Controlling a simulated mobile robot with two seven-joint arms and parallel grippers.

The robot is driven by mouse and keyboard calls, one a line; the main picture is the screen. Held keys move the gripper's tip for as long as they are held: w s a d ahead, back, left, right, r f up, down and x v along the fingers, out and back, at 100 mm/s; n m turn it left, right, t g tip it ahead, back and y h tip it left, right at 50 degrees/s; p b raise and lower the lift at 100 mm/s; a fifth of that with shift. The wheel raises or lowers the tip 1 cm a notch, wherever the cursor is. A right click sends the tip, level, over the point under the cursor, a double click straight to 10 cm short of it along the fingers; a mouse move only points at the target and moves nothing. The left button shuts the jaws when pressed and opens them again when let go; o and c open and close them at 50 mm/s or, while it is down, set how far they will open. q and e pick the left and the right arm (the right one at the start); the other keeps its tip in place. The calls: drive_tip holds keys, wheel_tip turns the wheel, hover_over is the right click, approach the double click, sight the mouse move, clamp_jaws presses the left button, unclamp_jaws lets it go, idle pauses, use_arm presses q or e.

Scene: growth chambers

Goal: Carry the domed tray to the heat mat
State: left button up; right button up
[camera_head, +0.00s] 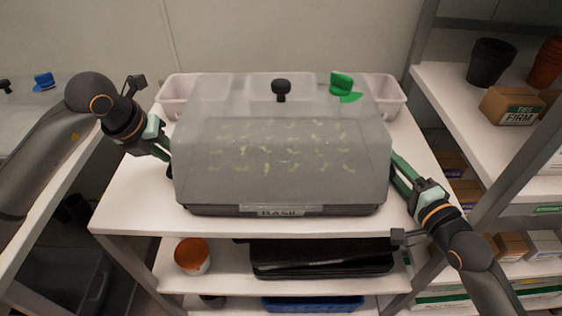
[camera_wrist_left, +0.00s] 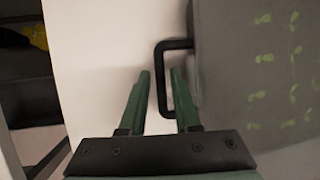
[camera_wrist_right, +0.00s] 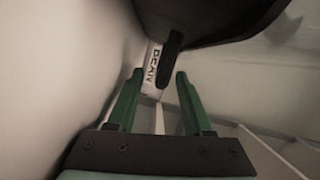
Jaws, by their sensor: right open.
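The domed tray stands level on the white top shelf, with a cloudy clear dome (camera_head: 280,140) over a dark base (camera_head: 345,211) labelled BASIL. Rows of green seedlings show through the dome. My left gripper (camera_head: 168,158) is open at the tray's left side. In the left wrist view, a black side handle (camera_wrist_left: 162,80) shows between its spread fingers (camera_wrist_left: 160,95). My right gripper (camera_head: 392,175) is open at the tray's right side. In the right wrist view, a black handle (camera_wrist_right: 170,58) shows ahead of and between its fingers (camera_wrist_right: 155,80). I cannot make out a heat mat.
A pale bin (camera_head: 180,88) stands behind the tray. Below are an orange-and-white tub (camera_head: 192,256), black trays (camera_head: 320,258) and a blue tray (camera_head: 312,304). The right rack holds a dark pot (camera_head: 490,62) and a FIRM box (camera_head: 512,106). Bare shelf (camera_head: 130,200) shows left of the tray.

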use_arm(q)
drive_tip(key=shift+x, duration=1.1)
use_arm(e)
drive_tip(key=shift+w+a, duration=0.25)
drive_tip(key=shift+w, duration=0.4)
use_arm(q)
drive_tip(key=shift+c, duration=0.2)
use_arm(e)
drive_tip(key=shift+c, duration=0.2)
use_arm(q)
clamp_jaws()
use_arm(e)
drive_tip(key=c, duration=0.4)
clamp_jaws()
use_arm(q)
drive_tip(key=shift+w+r, duration=0.1)
drive_tip(key=shift+r, duration=0.15)
use_arm(e)
drive_tip(key=shift+r, duration=0.2)
